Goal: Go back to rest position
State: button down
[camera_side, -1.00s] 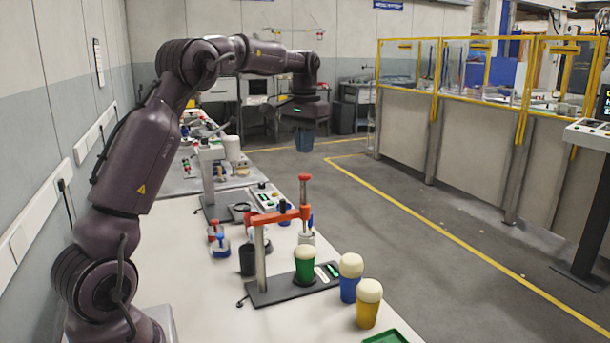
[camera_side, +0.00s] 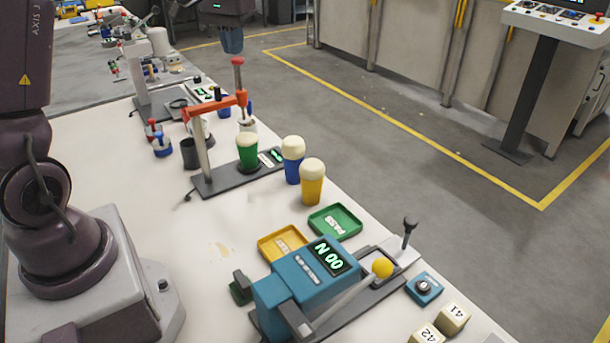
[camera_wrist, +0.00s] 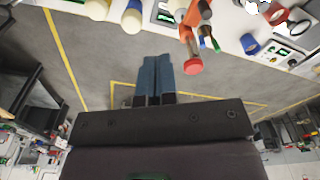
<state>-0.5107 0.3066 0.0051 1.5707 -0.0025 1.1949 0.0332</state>
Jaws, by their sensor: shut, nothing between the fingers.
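My gripper (camera_side: 231,40) shows at the top of the side view, with its blue fingers pointing down. It hangs above and behind the orange press stand, out towards the floor side of the bench. In the wrist view its two blue fingers (camera_wrist: 153,80) lie side by side, closed against each other, with nothing between them. The upper part of my arm is outside the side view.
The press stand (camera_side: 215,110) with a red-topped plunger holds a green cup (camera_side: 247,150). A blue cup (camera_side: 292,158) and a yellow cup (camera_side: 312,182) stand beside it. A teal device (camera_side: 305,280), a yellow tray (camera_side: 283,244) and a green tray (camera_side: 335,222) are nearer. Open floor lies right.

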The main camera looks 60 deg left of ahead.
jog(key=s+d+r+m+t, duration=0.1)
jog(key=s+d+m+t, duration=0.3)
jog(key=s+d, duration=1.3)
jog(key=d+m, duration=0.1)
jog(key=d, duration=0.2)
jog(key=shift+d+r+m+t, duration=0.3)
jog(key=shift+d+r+t, duration=0.1)
